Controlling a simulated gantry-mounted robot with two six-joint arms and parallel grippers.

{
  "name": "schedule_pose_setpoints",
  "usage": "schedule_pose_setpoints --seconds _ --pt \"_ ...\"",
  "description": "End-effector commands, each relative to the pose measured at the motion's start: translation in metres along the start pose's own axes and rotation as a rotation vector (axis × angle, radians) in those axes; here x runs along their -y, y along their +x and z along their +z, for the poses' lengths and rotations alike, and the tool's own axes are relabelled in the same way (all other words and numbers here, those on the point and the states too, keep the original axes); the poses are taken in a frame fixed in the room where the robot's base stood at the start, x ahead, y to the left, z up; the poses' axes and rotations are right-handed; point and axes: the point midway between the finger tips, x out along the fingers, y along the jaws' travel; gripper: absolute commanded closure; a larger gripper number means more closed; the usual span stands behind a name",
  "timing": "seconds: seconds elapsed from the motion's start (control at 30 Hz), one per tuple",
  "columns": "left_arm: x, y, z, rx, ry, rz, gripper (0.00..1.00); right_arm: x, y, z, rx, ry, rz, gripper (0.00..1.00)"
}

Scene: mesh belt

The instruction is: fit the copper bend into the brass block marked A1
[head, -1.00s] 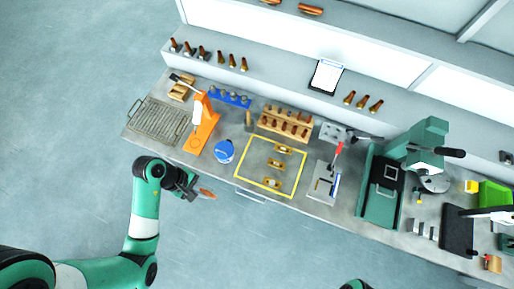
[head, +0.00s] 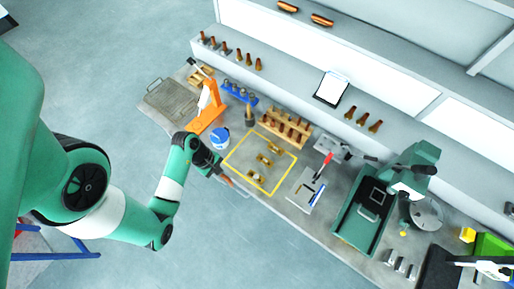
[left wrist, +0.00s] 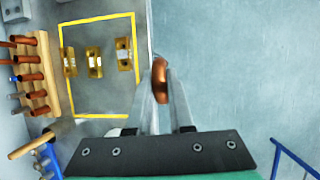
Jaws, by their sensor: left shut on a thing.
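My left gripper (head: 225,177) is shut on the copper bend (left wrist: 160,80), a short curved copper piece that sticks out from between the fingers. In the head view it appears at the bench's front edge, just outside the yellow outline. Three brass blocks stand inside this outline: a near one (head: 253,179), a middle one (head: 264,160) and a far one (head: 274,148). In the left wrist view they show left of the bend as a near block (left wrist: 124,53), a middle block (left wrist: 94,62) and a far block (left wrist: 69,61). The bend is apart from them. Their markings are too small to read. My right gripper is not in view.
A blue-and-white round container (head: 219,139) and an orange lever press (head: 207,110) stand left of the yellow outline (head: 235,174). A wooden rack of copper pieces (head: 285,127) and a hammer (head: 249,114) lie behind it. A green machine (head: 365,209) stands to the right.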

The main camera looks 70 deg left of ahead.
Motion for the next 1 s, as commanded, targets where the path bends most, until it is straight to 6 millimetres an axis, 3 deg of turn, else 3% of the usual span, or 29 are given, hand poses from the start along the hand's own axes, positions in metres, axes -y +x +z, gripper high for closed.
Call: schedule_pose_setpoints --seconds 0.27,0.43,0.53,0.73,0.9,1.0 --pt "-0.067 0.052 0.018 0.002 0.009 -0.003 1.0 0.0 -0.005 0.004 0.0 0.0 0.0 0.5" --pt "-0.089 0.096 0.014 0.001 0.004 -0.002 1.0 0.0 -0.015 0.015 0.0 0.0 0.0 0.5" --pt "-0.097 0.109 0.013 0.001 0.002 -0.001 1.0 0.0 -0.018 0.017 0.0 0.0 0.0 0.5" --pt "-0.101 0.114 0.013 0.001 0.003 0.0 1.0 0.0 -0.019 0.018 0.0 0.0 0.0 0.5" --pt "-0.1 0.14 0.003 0.001 0.001 -0.002 1.0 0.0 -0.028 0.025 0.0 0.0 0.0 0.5" --pt "-0.1 0.145 0.001 0.0 0.001 0.0 1.0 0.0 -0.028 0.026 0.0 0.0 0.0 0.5"
